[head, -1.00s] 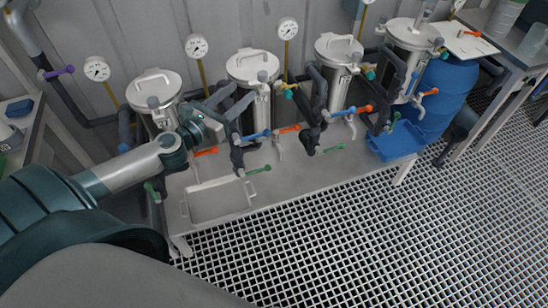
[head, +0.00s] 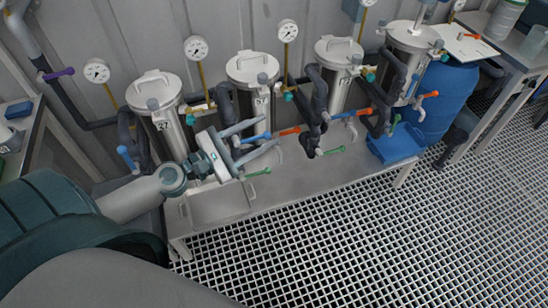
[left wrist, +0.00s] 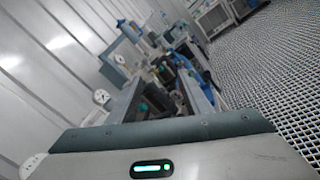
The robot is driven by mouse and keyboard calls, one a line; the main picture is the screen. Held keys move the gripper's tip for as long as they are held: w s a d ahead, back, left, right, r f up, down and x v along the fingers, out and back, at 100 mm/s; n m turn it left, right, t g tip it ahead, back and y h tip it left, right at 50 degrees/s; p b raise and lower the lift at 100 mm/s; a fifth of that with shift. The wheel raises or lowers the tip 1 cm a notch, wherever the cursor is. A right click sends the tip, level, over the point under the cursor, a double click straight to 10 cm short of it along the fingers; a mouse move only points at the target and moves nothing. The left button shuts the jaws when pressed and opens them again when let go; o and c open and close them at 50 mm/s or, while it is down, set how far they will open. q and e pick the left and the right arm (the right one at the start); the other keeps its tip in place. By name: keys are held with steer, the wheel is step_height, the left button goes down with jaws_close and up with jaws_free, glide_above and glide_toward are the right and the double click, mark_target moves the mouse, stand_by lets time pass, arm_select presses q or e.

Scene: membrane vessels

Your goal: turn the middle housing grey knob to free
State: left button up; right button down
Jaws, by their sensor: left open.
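Four steel housings stand in a row, so the pictures do not settle which is the middle one. The second housing from the left (head: 252,68) has a grey knob (head: 262,78) at the front of its lid. The third housing (head: 338,50) has a similar grey knob (head: 357,58). My left gripper (head: 268,134) is open and empty, in front of the second housing and lower in the picture than its knob. Its fingers point right and overlap the piping there; contact cannot be told. My right gripper is not in view.
The leftmost housing (head: 156,92) stands close behind my left wrist. Orange handles (head: 286,132) and green handles (head: 258,172) stick out from the pipes. A blue bin (head: 396,144) and a blue drum (head: 445,92) stand at right. The grating floor (head: 300,235) in front is clear.

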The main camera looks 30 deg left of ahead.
arm_select(q)
steer(key=s+d+f+m+g+h, duration=0.2)
steer(key=s+d+m, duration=0.1)
steer(key=d+m, duration=0.2)
steer(key=shift+s+d+f+m, duration=0.15)
steer(key=shift+s+d+m, duration=0.25)
steer(key=shift+d, duration=0.1)
steer(key=shift+w+a, duration=0.1)
